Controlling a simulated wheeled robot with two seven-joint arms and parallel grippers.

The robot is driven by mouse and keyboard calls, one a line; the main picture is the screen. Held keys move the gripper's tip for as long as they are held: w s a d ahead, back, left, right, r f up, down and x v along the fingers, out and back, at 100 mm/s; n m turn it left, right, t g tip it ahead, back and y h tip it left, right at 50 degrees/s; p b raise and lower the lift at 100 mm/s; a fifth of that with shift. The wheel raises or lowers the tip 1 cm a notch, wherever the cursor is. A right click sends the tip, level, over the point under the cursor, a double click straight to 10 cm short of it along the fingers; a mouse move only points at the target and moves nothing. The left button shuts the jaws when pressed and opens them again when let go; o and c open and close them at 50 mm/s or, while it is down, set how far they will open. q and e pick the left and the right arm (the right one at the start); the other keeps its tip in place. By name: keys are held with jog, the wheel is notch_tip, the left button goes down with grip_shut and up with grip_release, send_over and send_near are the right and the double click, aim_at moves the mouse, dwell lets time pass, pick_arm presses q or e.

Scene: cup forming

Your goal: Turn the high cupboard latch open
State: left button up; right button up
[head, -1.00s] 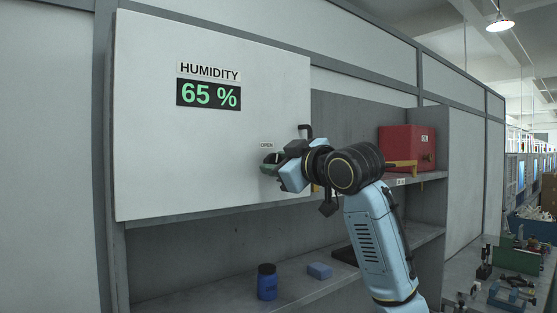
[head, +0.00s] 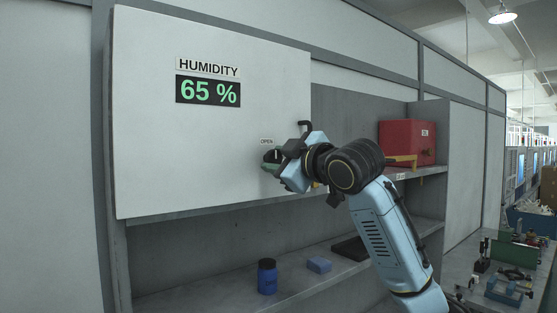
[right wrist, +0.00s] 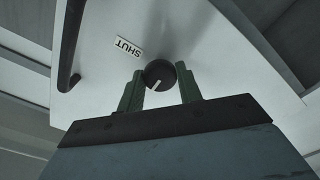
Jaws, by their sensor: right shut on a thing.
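The high cupboard door is a white panel (head: 200,150) with a small OPEN label (head: 267,141). In the right wrist view the latch is a round dark knob (right wrist: 160,73) with a white pointer line on its face. A SHUT label (right wrist: 128,48) sits to its upper left, and the line points down and slightly left, away from that label. My right gripper (head: 271,160) is at the door below the OPEN label. Its green fingers (right wrist: 160,90) are shut on the knob, one on each side. My left gripper is not in view.
A dark handle (head: 306,127) stands out at the door's right edge, close to my right gripper. A red box (head: 407,142) is on the shelf to the right. A blue bottle (head: 267,277) and a blue block (head: 319,265) stand on the lower shelf.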

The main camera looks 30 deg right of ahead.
jog(key=o, duration=1)
jog(key=shift+s, duration=0.1)
jog(key=shift+s, duration=0.35)
jog(key=s+d+b, duration=0.1)
jog(key=s+b, duration=0.3)
jog(key=s, duration=0.8)
jog(key=shift+s, duration=0.3)
